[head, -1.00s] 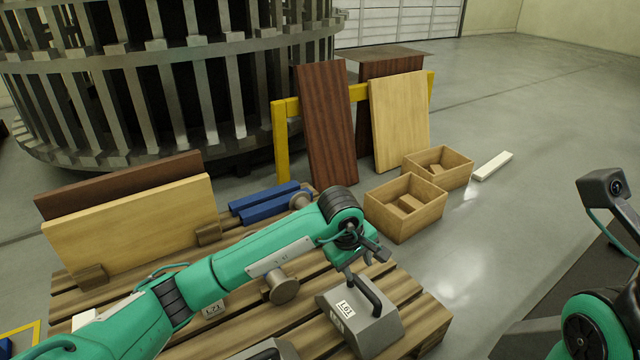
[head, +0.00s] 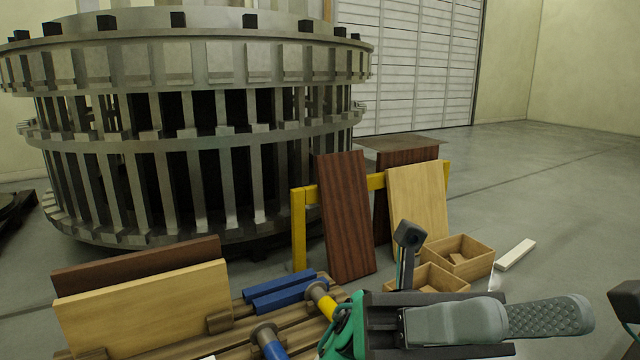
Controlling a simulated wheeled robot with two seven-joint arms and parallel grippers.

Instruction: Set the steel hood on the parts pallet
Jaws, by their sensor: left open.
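The steel hood cannot be made out in the head view now. The wooden pallet (head: 300,326) shows only in part at the lower edge, with its front cut off by the frame and my left arm. My left gripper (head: 540,316) is raised close to the camera at the lower right, pointing right. It is open, and no object shows in it. A grey finger with a ribbed pad is plain; the other finger is hard to make out. Of my right arm only a dark wrist part shows at the right edge; its jaws are out of view.
The pallet carries boards (head: 150,303), blue bars (head: 285,292) and yellow-collared cylinders (head: 322,299). Behind stand leaning panels (head: 347,215) on a yellow rail and a large steel turret ring (head: 200,180). Wooden boxes (head: 470,247) and a white bar (head: 516,254) lie on open floor.

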